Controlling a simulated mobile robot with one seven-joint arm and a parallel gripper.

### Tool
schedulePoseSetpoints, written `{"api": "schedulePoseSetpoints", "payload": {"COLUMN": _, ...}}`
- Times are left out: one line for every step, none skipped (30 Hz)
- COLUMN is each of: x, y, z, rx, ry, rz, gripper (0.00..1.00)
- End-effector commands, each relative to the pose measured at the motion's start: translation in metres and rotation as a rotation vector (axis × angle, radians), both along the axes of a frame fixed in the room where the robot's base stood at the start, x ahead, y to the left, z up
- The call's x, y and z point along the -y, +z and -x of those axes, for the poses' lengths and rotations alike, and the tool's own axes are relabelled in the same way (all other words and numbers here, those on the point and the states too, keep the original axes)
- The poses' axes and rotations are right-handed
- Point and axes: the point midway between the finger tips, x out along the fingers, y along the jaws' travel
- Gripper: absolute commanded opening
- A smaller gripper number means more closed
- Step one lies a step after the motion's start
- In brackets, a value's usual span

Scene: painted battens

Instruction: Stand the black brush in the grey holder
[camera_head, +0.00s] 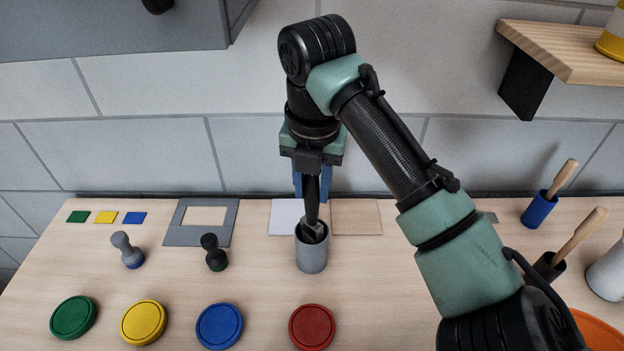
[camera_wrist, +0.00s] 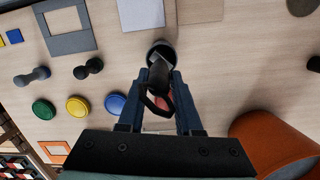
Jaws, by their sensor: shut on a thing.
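The black brush (camera_head: 312,208) hangs upright below my gripper (camera_head: 312,188), its dark handle between the blue fingers. In the head view its lower end is at the mouth of the grey holder (camera_head: 312,256) and appears to be inside the rim. The holder stands upright on the table. In the wrist view the brush (camera_wrist: 158,76) lies between the fingers of my gripper (camera_wrist: 160,80) and covers part of the holder (camera_wrist: 164,46). How deep the brush sits is hidden.
Red (camera_head: 312,326), blue (camera_head: 219,325), yellow (camera_head: 144,322) and green (camera_head: 73,317) discs lie in front. Two knobbed pieces (camera_head: 214,254) (camera_head: 128,250) stand left. A blue holder (camera_head: 538,210) and a black holder (camera_head: 549,266) with wooden-handled tools stand right. A shelf (camera_head: 570,52) juts above.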

Motion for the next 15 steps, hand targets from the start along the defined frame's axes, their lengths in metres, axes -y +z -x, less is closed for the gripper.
{"api": "schedulePoseSetpoints", "payload": {"x": 0.0001, "y": -0.001, "z": 0.0, "rx": 0.001, "ry": 0.0, "rz": 0.0, "gripper": 0.0}}
{"api": "schedulePoseSetpoints", "payload": {"x": 0.0001, "y": -0.0011, "z": 0.0, "rx": 0.001, "ry": 0.0, "rz": 0.0, "gripper": 0.0}}
{"api": "schedulePoseSetpoints", "payload": {"x": 0.0001, "y": -0.0011, "z": 0.0, "rx": 0.001, "ry": 0.0, "rz": 0.0, "gripper": 0.0}}
{"api": "schedulePoseSetpoints", "payload": {"x": 0.0001, "y": -0.0011, "z": 0.0, "rx": 0.001, "ry": 0.0, "rz": 0.0, "gripper": 0.0}}
{"api": "schedulePoseSetpoints", "payload": {"x": 0.0001, "y": -0.001, "z": 0.0, "rx": 0.001, "ry": 0.0, "rz": 0.0, "gripper": 0.0}}
{"api": "schedulePoseSetpoints", "payload": {"x": 0.0001, "y": -0.0009, "z": 0.0, "rx": 0.001, "ry": 0.0, "rz": 0.0, "gripper": 0.0}}
{"api": "schedulePoseSetpoints", "payload": {"x": 0.0, "y": -0.0009, "z": 0.0, "rx": 0.0, "ry": 0.0, "rz": 0.0, "gripper": 0.0}}
{"api": "schedulePoseSetpoints", "payload": {"x": 0.0, "y": -0.0009, "z": 0.0, "rx": 0.0, "ry": 0.0, "rz": 0.0, "gripper": 0.0}}
{"api": "schedulePoseSetpoints", "payload": {"x": 0.0, "y": -0.0009, "z": 0.0, "rx": 0.0, "ry": 0.0, "rz": 0.0, "gripper": 0.39}}
{"api": "schedulePoseSetpoints", "payload": {"x": 0.0, "y": -0.0009, "z": 0.0, "rx": 0.0, "ry": 0.0, "rz": 0.0, "gripper": 0.44}}
{"api": "schedulePoseSetpoints", "payload": {"x": 0.0, "y": -0.0009, "z": 0.0, "rx": 0.0, "ry": 0.0, "rz": 0.0, "gripper": 0.5}}
{"api": "schedulePoseSetpoints", "payload": {"x": 0.0, "y": -0.0009, "z": 0.0, "rx": 0.0, "ry": 0.0, "rz": 0.0, "gripper": 0.57}}
{"api": "schedulePoseSetpoints", "payload": {"x": 0.0, "y": -0.0009, "z": 0.0, "rx": 0.0, "ry": 0.0, "rz": 0.0, "gripper": 0.62}}
{"api": "schedulePoseSetpoints", "payload": {"x": 0.0, "y": -0.0009, "z": 0.0, "rx": 0.0, "ry": 0.0, "rz": 0.0, "gripper": 0.68}}
{"api": "schedulePoseSetpoints", "payload": {"x": 0.0, "y": -0.0009, "z": 0.0, "rx": 0.0, "ry": 0.0, "rz": 0.0, "gripper": 0.68}}
